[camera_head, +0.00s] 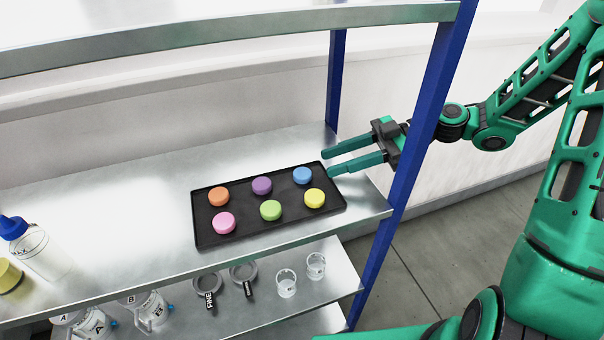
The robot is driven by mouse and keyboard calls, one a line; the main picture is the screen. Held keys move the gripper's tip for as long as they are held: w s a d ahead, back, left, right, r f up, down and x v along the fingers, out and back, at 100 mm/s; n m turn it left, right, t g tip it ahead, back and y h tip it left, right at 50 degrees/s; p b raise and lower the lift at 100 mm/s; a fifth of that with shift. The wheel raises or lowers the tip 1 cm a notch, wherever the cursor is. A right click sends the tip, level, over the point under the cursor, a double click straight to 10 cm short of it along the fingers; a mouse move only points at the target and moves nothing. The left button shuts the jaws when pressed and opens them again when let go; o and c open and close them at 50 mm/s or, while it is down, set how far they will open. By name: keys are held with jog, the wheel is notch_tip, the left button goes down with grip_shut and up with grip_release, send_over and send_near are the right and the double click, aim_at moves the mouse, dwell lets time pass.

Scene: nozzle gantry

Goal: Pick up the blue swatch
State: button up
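The blue swatch (302,175) is a small round disc at the back right of a black tray (238,234) on the shelf. Other discs share the tray: orange (219,196), purple (262,186), pink (224,223), green (271,210) and yellow (314,198). My gripper (331,163) is to the right of the blue swatch, its green fingers pointing left toward it. The fingers are spread apart with nothing seen between them. They appear near the tray's right end, and I cannot tell their exact height above it.
A blue shelf post (416,130) stands in front of my arm near the gripper. An upper shelf (240,32) runs above. A blue-capped bottle (30,245) is at the far left. Glass beakers (286,284) stand on the lower shelf (340,277).

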aim_at(303, 172)
jog(key=shift+f+x, duration=0.2)
jog(key=shift+x, duration=2.7)
jog(key=shift+w, duration=0.1)
jog(key=shift+c, duration=0.3)
jog(key=shift+d, duration=0.1)
jog(key=c, duration=0.6)
jog(key=shift+r, duration=0.1)
notch_tip(303, 172, up, 10)
jog(key=shift+f, duration=0.1)
